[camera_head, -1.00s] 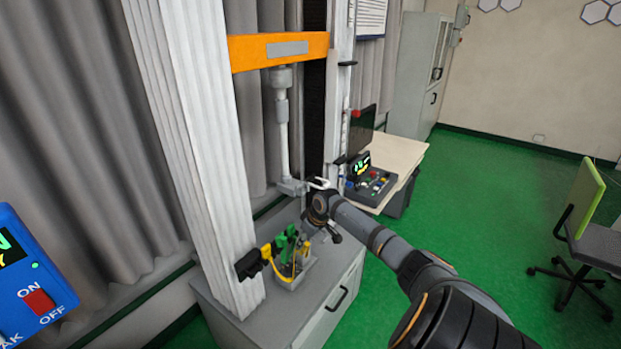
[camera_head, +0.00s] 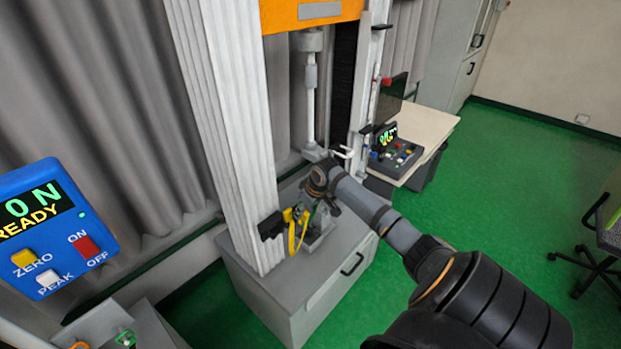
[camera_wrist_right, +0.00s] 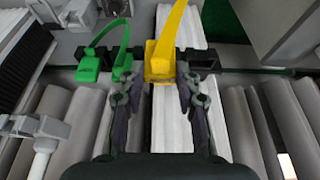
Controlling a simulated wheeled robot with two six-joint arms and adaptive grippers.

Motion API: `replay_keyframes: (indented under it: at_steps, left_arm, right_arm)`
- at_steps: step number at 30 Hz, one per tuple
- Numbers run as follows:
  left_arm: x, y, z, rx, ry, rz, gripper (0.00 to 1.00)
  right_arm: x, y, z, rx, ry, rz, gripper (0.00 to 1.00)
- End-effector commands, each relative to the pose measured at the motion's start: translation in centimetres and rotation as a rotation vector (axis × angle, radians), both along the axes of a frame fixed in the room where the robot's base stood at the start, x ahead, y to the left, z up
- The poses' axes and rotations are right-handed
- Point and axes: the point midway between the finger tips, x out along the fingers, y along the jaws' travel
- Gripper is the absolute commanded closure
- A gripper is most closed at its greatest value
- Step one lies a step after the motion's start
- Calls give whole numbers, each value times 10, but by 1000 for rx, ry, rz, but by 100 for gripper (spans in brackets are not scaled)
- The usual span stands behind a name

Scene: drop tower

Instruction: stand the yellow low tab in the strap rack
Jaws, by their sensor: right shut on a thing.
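The yellow low tab, a small yellow block with a yellow strap, shows between the fingertips in the right wrist view (camera_wrist_right: 160,68). My right gripper (camera_wrist_right: 158,86) is shut on it. Two green tabs (camera_wrist_right: 89,69) with a looped green strap show left of the yellow one in the right wrist view. My gripper hides much of the rack's inside. My left gripper is out of view.
An orange crossbeam (camera_head: 312,13) and vertical rod are above. A blue display box (camera_head: 52,228) is at left.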

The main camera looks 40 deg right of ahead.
Motion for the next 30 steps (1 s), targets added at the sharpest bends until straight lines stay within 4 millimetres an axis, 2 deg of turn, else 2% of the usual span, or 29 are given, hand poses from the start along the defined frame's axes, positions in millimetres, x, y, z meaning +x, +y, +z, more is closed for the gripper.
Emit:
replay_keyframes:
  at_steps: [26, 30]
  left_arm:
    - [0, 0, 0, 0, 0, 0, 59]
    - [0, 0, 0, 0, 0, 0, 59]
  right_arm:
    - [16, 76, 29, 2, -2, 0, 89]
    - [31, 76, 27, 4, -3, -3, 89]
